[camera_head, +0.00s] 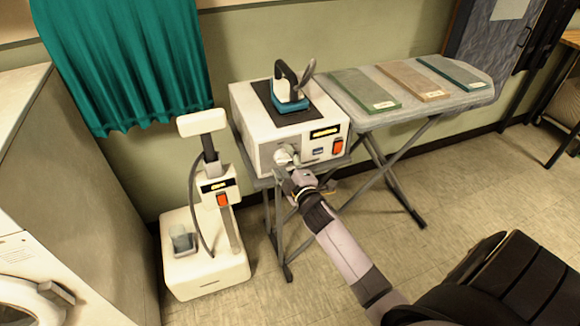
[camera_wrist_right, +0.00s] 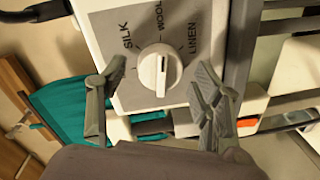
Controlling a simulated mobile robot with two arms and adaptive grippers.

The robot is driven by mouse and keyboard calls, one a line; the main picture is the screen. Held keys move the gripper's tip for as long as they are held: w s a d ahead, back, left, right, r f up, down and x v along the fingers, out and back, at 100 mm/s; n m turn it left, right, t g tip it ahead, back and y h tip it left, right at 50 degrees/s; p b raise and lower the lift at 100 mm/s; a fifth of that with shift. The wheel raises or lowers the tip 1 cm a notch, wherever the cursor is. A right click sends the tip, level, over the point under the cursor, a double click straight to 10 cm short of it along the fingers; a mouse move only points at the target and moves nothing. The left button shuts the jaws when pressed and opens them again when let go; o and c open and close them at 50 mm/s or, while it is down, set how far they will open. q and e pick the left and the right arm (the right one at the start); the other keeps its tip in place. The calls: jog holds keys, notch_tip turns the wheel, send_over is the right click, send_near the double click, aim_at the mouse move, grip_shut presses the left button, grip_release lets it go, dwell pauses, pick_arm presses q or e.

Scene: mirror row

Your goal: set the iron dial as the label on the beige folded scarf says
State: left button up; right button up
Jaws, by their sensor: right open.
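The beige folded scarf (camera_head: 408,77) lies in the middle of three on the ironing board. Its white label (camera_head: 432,94) is too small to read. The iron dial (camera_wrist_right: 160,70) is a white round knob with a raised bar on a grey panel marked SILK, WOOL and LINEN. The bar runs roughly up and down in the right wrist view; which word it selects I cannot tell for sure. My right gripper (camera_wrist_right: 160,98) is open, its fingers apart on either side of the knob. In the head view the right gripper (camera_head: 292,172) covers part of the dial. My left gripper is out of view.
The white iron station (camera_head: 275,147) carries a blue iron (camera_head: 290,95) and a red switch (camera_head: 337,146). A grey-green scarf (camera_head: 362,90) and a teal-edged scarf (camera_head: 446,70) flank the beige one. A white steamer (camera_head: 205,262) stands left; open floor lies right.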

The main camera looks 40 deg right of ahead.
jog(key=v, duration=1.1)
jog(key=shift+s, duration=0.35)
jog(key=s+a+f+m+g+y, duration=0.1)
jog(key=s+a+f+m+g, duration=0.2)
jog(key=f, duration=0.8)
jog(key=s+a+f+g+y, duration=0.15)
jog(key=s+f, duration=0.35)
jog(key=f, duration=0.6)
jog(key=s+a+f+m+g, duration=0.2)
jog(key=s+a+f+g, duration=0.15)
jog(key=f, duration=0.75)
jog(key=s+a+f+m+g, duration=0.1)
jog(key=s+f+g, duration=0.1)
jog(key=s+f, duration=0.3)
jog(key=s+a+f+m+g+y, duration=0.1)
jog(key=s+f+g, duration=0.2)
jog(key=s, duration=1.1)
jog(key=s+a+f+m+g+p, duration=0.1)
jog(key=s+f+g, duration=0.1)
jog(key=s+f, duration=0.6)
jog(key=shift+s+a+f+m+g, duration=0.2)
jog(key=shift+s+f+m+g, duration=0.15)
jog(key=shift+s, duration=0.8)
